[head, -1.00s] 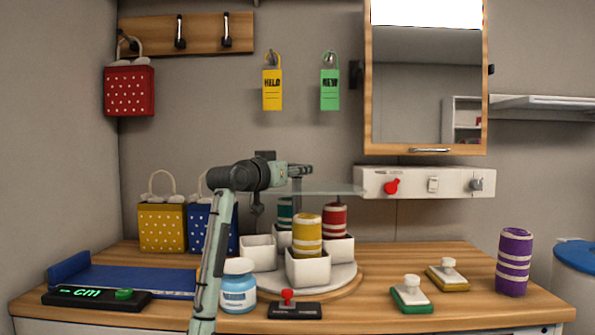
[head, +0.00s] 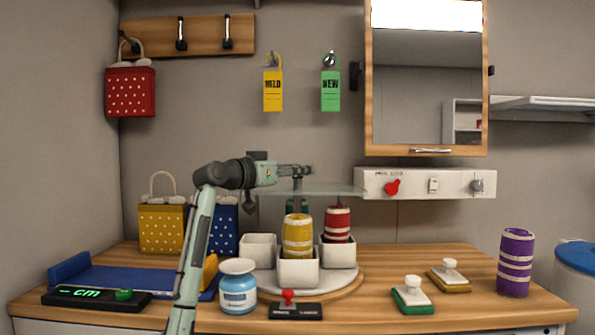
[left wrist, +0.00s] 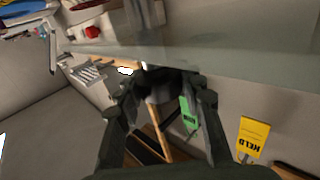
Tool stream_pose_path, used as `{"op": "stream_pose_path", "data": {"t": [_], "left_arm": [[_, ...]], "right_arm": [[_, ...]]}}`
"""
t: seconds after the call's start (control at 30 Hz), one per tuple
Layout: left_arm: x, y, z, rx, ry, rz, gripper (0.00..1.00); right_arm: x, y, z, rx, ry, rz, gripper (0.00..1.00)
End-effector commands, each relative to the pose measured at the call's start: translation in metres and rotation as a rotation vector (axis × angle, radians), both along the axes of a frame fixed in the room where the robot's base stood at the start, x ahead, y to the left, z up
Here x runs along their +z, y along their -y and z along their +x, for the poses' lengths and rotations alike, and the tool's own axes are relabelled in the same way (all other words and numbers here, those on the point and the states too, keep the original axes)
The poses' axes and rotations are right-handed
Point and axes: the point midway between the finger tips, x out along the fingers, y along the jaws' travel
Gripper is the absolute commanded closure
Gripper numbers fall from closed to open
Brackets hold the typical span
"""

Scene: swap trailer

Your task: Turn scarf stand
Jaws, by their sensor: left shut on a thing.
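The scarf stand (head: 340,281) is a round pale turntable on a wooden base, with several white square cups. A yellow striped scarf roll (head: 298,236) stands in the front cup (head: 298,272). A red roll (head: 338,223) stands in the right cup, and a green roll (head: 297,206) behind is mostly hidden. The left cup (head: 259,250) looks empty. My left gripper (head: 306,171) reaches in from the left, above the stand at its upright grey post, and is shut on it; the exact grip is small. In the left wrist view its dark fingers (left wrist: 160,88) show. My right gripper is out of view.
A glass shelf (head: 335,188) lies close to my left gripper. Green (head: 411,297) and yellow (head: 449,276) stamps and a purple roll (head: 515,263) are right. Gift bags (head: 161,228) stand behind left.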

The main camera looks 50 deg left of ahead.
Motion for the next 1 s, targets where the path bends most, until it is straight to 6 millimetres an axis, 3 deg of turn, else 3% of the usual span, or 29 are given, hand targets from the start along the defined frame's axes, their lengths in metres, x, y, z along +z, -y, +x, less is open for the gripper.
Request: {"op": "stream_pose_path", "data": {"t": [0.2, 0.23, 0.4, 0.77, 1.0], "left_arm": [[-0.003, 0.001, 0.001, -0.002, -0.007, -0.001, 1.00], [-0.003, 0.001, 0.001, -0.002, -0.007, -0.001, 0.62], [-0.002, 0.000, 0.001, -0.001, -0.004, -0.001, 0.41], [-0.001, 0.000, -0.003, 0.000, -0.002, 0.000, 0.40], [-0.001, 0.005, -0.041, 0.001, -0.001, 0.002, 0.40]], "right_arm": [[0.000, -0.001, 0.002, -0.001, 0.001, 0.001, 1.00], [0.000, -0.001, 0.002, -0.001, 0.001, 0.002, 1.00], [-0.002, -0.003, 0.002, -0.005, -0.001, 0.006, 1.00], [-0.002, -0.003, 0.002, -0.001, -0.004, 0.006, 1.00], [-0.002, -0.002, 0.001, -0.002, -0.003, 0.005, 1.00]]}}
